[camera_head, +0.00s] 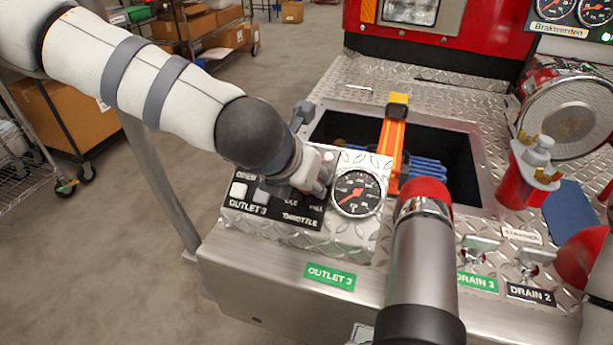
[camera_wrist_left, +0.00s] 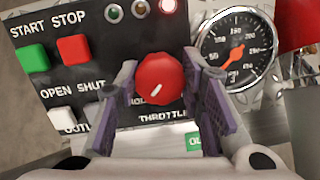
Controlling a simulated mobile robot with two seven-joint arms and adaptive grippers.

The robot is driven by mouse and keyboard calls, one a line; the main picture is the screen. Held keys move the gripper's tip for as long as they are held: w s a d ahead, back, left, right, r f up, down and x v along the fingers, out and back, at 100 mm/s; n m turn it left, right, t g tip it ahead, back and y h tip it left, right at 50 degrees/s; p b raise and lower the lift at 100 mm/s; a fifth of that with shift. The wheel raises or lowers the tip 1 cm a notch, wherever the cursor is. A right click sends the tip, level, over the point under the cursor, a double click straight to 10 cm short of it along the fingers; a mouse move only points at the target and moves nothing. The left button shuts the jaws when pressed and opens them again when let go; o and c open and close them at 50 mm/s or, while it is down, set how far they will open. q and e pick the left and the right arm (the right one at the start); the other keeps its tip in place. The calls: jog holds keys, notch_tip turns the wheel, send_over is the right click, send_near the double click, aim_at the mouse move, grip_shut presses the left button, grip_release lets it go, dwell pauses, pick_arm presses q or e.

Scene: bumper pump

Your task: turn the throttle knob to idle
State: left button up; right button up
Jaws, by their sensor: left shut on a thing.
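The red throttle knob (camera_wrist_left: 160,72) sits on the black control panel (camera_wrist_left: 58,70) in the left wrist view. A short white mark on its face lies diagonally, between lower left and upper right. The THROTTLE label is just below it, and the position words around it are mostly covered. My left gripper (camera_wrist_left: 161,82) is shut on the knob, with a purple-padded finger on each side. In the head view my left gripper (camera_head: 318,187) reaches down onto the panel beside the gauge and hides the knob. My right gripper is not in view.
A round pressure gauge (camera_head: 357,193) stands close right of the knob. Green START (camera_wrist_left: 32,58) and red STOP (camera_wrist_left: 73,49) buttons and a lit red lamp (camera_wrist_left: 168,5) are nearby. A grey red-topped cylinder (camera_head: 423,250) rises in front. An open bin with an orange strap (camera_head: 393,140) lies behind.

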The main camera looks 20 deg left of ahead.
pick_arm(q)
jog(key=shift+f, duration=0.1)
jog(key=o, duration=1.2)
jog(key=shift+s+r, duration=0.1)
jog(key=shift+r, duration=0.15)
jog(key=v, duration=1.1)
jog(key=shift+s+r, duration=0.2)
jog(key=shift+s, duration=0.05)
